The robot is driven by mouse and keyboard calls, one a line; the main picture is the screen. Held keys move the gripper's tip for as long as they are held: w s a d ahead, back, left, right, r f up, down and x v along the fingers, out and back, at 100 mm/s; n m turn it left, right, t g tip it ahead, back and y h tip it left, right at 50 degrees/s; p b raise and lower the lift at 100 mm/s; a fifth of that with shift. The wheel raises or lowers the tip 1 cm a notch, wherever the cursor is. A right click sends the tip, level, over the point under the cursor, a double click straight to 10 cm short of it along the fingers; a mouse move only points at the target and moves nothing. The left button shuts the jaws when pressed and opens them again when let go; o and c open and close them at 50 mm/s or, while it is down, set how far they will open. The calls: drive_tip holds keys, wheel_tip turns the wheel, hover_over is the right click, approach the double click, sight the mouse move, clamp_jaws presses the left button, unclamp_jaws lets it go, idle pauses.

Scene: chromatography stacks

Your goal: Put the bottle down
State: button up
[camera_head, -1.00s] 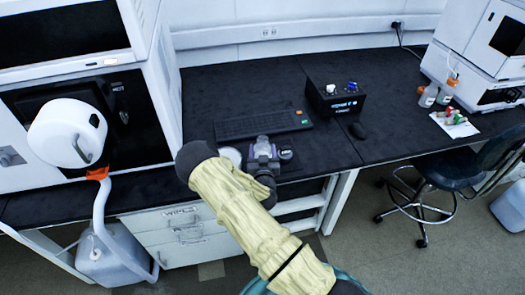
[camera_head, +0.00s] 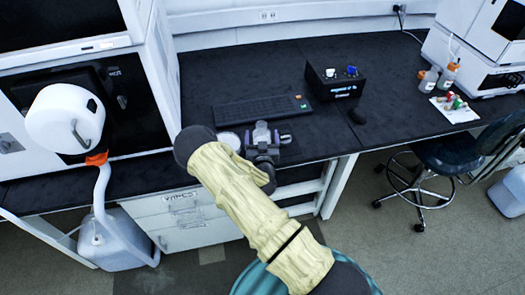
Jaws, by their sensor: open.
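My gripper (camera_head: 263,139) is at the front part of the black bench, just in front of the keyboard, with its jaws open. A small clear or greyish object (camera_head: 262,127), which looks like the top of a bottle, shows at the fingers. My gripper and wrist hide most of it, so I cannot tell whether its base touches the bench or whether the fingers touch it. Two bottles with orange labels, a left one (camera_head: 428,80) and a right one (camera_head: 448,76), stand upright at the far right, away from my gripper.
A white round dish (camera_head: 229,141) lies just left of my gripper. A black keyboard (camera_head: 258,110), a black control box (camera_head: 334,82) and a mouse (camera_head: 357,116) are behind and to the right. White instruments flank the bench; a stool (camera_head: 451,163) stands right.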

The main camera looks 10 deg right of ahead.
drive_tip(key=s+a+b, duration=0.1)
drive_tip(key=s+a, duration=0.1)
drive_tip(key=s, duration=0.9)
drive_tip(key=shift+b, duration=0.3)
drive_tip(key=shift+s+a, duration=0.15)
drive_tip(key=shift+a, duration=0.05)
drive_tip(key=shift+d, duration=0.1)
